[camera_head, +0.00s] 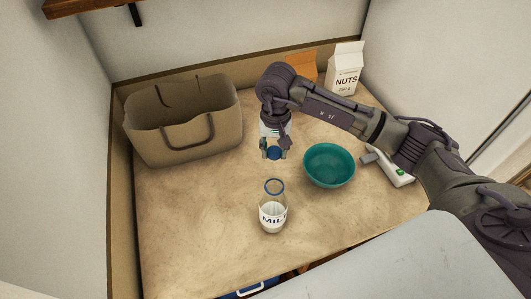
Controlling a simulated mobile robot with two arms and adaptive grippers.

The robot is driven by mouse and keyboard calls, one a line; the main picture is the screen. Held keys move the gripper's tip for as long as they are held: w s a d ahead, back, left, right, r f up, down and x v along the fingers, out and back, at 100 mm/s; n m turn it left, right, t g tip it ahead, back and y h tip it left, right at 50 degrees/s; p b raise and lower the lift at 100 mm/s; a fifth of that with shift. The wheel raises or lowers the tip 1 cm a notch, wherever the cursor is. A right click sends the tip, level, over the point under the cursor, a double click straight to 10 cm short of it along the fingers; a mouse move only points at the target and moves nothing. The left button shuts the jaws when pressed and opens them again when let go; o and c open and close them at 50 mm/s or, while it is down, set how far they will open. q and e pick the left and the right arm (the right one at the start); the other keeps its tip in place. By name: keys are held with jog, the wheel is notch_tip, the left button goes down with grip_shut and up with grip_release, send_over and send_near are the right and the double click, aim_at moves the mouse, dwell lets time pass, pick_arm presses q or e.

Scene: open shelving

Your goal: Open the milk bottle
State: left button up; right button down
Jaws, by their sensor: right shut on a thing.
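The milk bottle (272,211) stands upright on the counter near its front, with a white label reading "MIL" and an open, uncovered mouth. My right gripper (275,152) is above and slightly behind the bottle, pointing down. It is shut on a round blue cap (274,154), held clear of the bottle's mouth with a gap between them. My left gripper is not in view.
A teal bowl (329,166) stands right of the bottle. A beige bag (185,122) is at the back left. A white NUTS carton (345,68) and an orange item (302,66) are at the back. A white device (391,168) lies at right. The front left counter (190,225) is clear.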

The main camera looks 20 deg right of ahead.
aim_at(265, 165)
jog(key=shift+w+a+f, duration=0.9)
jog(key=shift+w+a, duration=0.05)
jog(key=shift+w, duration=0.15)
notch_tip(265, 165, down, 3)
jog(key=shift+f+p, duration=0.1)
jog(key=shift+p, duration=0.9)
jog(key=shift+f, duration=0.4)
jog(key=shift+f, duration=0.15)
jog(key=c, duration=0.7)
grip_release()
